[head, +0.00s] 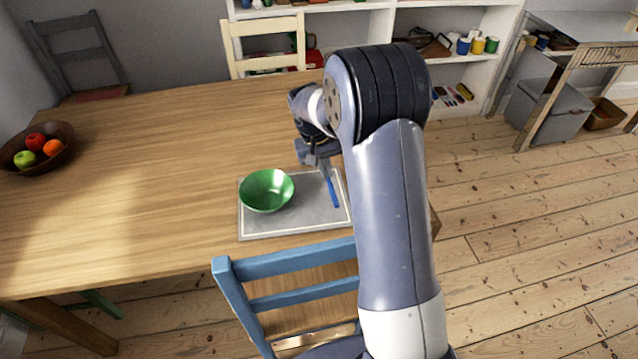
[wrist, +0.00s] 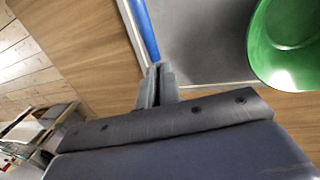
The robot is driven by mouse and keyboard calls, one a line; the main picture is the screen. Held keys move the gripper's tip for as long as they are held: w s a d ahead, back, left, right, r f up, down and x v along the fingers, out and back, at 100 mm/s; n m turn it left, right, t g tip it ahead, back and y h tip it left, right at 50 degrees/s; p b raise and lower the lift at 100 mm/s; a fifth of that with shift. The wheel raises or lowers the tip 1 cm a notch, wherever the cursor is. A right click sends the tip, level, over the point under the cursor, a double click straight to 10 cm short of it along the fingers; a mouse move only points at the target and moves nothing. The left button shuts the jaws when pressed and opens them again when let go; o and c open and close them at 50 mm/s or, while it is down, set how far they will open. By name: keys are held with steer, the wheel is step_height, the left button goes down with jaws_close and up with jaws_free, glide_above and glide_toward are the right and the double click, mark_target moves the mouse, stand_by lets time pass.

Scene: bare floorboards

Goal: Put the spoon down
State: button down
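The spoon has a blue handle (head: 333,190), which points toward the front of the table over the right part of the grey placemat (head: 290,226). In the wrist view the blue handle (wrist: 147,32) runs out from between my fingertips. My gripper (head: 318,163) is at the back right of the placemat, with its fingers close together on the spoon; they also show in the wrist view (wrist: 157,76). The spoon's bowl end is hidden. I cannot tell whether the handle touches the placemat.
A green bowl (head: 266,191) stands on the placemat, left of the spoon. A fruit bowl (head: 62,160) is at the table's far left. A blue chair (head: 285,264) stands at the front edge and a cream chair (head: 264,28) behind. The wooden table (head: 165,150) is clear between the bowls.

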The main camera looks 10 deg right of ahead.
mark_target(325, 189)
steer(key=shift+f, duration=2.2)
steer(key=shift+f, duration=0.25)
steer(key=c, duration=1.6)
jaws_free()
steer(key=shift+r, duration=0.1)
steer(key=r, duration=0.4)
steer(key=a+r, duration=0.1)
steer(key=r, duration=0.3)
steer(key=a+r, duration=0.1)
steer(key=r, duration=0.3)
steer(key=shift+a, duration=0.15)
